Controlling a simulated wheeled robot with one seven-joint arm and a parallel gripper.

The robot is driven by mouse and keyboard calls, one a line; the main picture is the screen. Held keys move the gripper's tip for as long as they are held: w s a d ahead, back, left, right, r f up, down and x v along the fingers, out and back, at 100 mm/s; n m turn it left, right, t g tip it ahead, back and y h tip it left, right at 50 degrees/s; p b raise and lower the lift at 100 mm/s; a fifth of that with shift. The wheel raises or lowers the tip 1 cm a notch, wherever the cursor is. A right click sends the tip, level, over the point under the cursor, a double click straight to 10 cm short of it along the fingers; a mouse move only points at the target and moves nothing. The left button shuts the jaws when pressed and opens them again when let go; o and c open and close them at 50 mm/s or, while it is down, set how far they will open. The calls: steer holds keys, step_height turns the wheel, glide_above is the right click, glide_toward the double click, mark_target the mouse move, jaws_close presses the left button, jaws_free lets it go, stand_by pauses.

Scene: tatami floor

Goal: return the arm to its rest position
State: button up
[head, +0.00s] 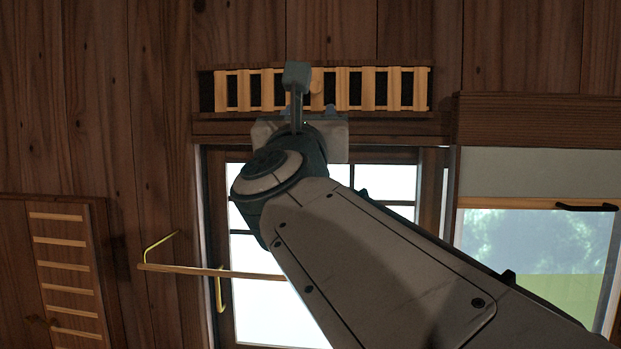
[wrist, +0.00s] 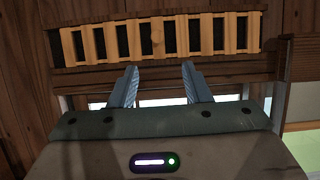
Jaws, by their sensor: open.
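My arm reaches up from the lower right in the head view, and my gripper (head: 297,78) is at its upper end, in front of the wooden slatted vent (head: 350,90). In the wrist view my gripper (wrist: 160,75) shows two grey fingers spread apart with nothing between them. The slatted vent (wrist: 155,38) lies beyond the fingertips in that view. I cannot tell how far the fingertips are from the wall.
Below the vent is a glazed door (head: 285,310) with a brass rail (head: 215,271) at its left. A slatted cabinet (head: 65,265) stands at the left. A window (head: 535,255) with a dark handle is at the right. Wood-plank wall (head: 110,100) fills the upper left.

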step_height(320, 180, down, 25)
steer(key=d+n+g+y, duration=0.2)
steer(key=n+g+y, duration=0.5)
steer(key=n, duration=1.7)
steer(key=s+d+f+n+g+h, duration=0.1)
steer(key=s+d+f+n+g, duration=0.3)
steer(key=f, duration=0.4)
steer(key=s+d+f+n+g+h, duration=0.2)
steer(key=s+d+f+n+g, duration=0.2)
steer(key=s+f, duration=0.3)
steer(key=s+d+f+n+g+h, duration=0.1)
steer(key=s+d+f+n+g, duration=0.3)
steer(key=f, duration=0.5)
steer(key=shift+s+d+f+n+h, duration=0.25)
steer(key=shift+s+d+n, duration=0.45)
steer(key=shift+s, duration=0.4)
steer(key=shift+r, duration=0.1)
